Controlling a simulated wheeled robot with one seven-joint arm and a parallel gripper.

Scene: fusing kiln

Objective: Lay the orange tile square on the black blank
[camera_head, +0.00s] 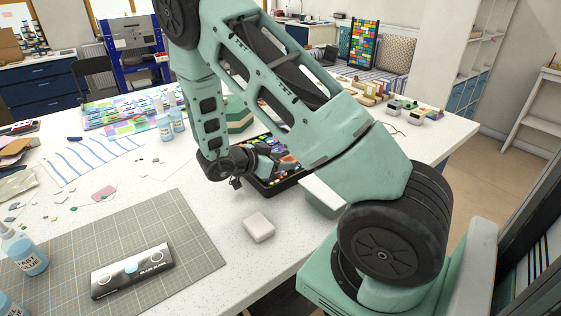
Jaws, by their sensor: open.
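My arm crosses the middle of the head view, and its wrist hangs low over the table. My gripper (236,182) is small and dark here, open, beside the near left side of a black tray (262,190). The tray holds many small coloured pieces and is partly hidden behind my arm. Some pieces look orange or red, but I cannot single out the orange tile. I cannot clearly identify the black blank. A flat black-and-silver item (108,282) with printed marks lies on the grey cutting mat, but I cannot tell whether it is the blank.
The gridded mat (190,228) covers the near left of the white table (175,180). A small pale block (258,226) sits right of the mat. A glue bottle (26,254) stands at the left edge. Small bottles (165,128) and colourful sheets (105,117) lie farther back.

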